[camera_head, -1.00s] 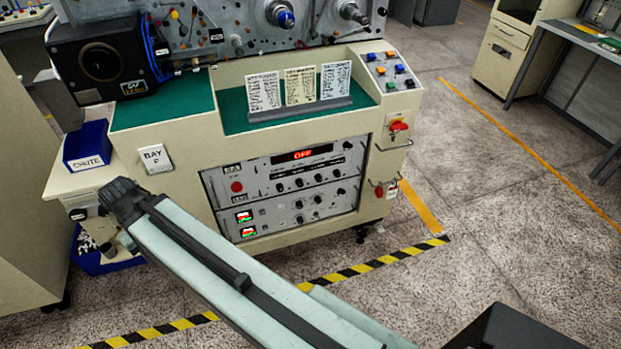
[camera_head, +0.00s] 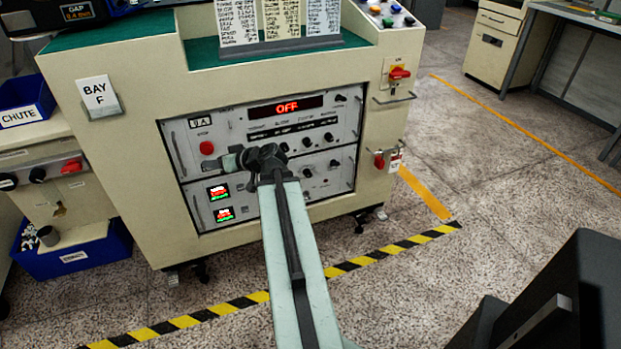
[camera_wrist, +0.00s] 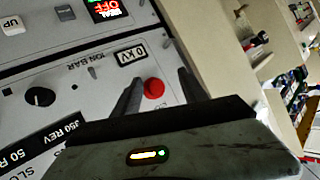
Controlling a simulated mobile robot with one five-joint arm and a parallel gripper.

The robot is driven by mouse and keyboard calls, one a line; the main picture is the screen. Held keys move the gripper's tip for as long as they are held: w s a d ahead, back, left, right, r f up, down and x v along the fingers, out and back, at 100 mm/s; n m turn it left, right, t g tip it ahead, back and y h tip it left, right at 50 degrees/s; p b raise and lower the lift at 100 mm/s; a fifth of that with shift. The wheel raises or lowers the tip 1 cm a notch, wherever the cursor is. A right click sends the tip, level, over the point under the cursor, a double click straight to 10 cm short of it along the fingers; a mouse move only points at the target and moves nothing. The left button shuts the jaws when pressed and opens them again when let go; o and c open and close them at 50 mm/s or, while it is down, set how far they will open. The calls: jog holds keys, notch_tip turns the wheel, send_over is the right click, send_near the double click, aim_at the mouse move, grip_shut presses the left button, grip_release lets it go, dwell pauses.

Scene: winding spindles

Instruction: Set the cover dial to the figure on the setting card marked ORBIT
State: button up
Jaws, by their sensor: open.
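Three setting cards, left (camera_head: 237,20), middle (camera_head: 279,18) and right (camera_head: 323,16), stand in a grey holder. Their tops are cut off by the picture edge and their small print is unreadable, so I cannot tell which is ORBIT. The control panel (camera_head: 235,127) has a row of black knobs (camera_head: 328,136) under a red display (camera_head: 287,107) reading OFF. I cannot tell which knob is the cover dial. My gripper (camera_wrist: 159,76) is open in front of the panel. A red button (camera_wrist: 153,88) shows between its fingers; touching cannot be told.
A black knob (camera_wrist: 40,97) and a label (camera_wrist: 46,143) reading 350 REV and 50 R show in the wrist view. A red switch (camera_head: 399,73) and a handle (camera_head: 395,97) are on the cabinet's right. A blue bin (camera_head: 75,250) stands low at left.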

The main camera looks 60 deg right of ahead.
jog(key=s+d+f+m+t+h+b, duration=0.1)
jog(key=s+d+f+m+h+b, duration=0.2)
jog(key=d, duration=0.5)
jog(key=s+d+f+t+h+b, duration=0.1)
jog(key=s+d+f+h+b, duration=0.1)
jog(key=s+d+f+b, duration=0.35)
jog(key=m+g+h+b, duration=0.1)
jog(key=m+h+b, duration=0.2)
jog(key=h+b, duration=0.25)
send_near(309, 144)
jog(key=shift+h, duration=0.25)
jog(key=x, duration=0.4)
jog(key=p+x, duration=0.1)
jog(key=x, duration=0.3)
jog(key=shift+w+d+f, duration=0.1)
jog(key=shift+w+f, duration=0.15)
jog(key=shift+w, duration=0.1)
grip_shut()
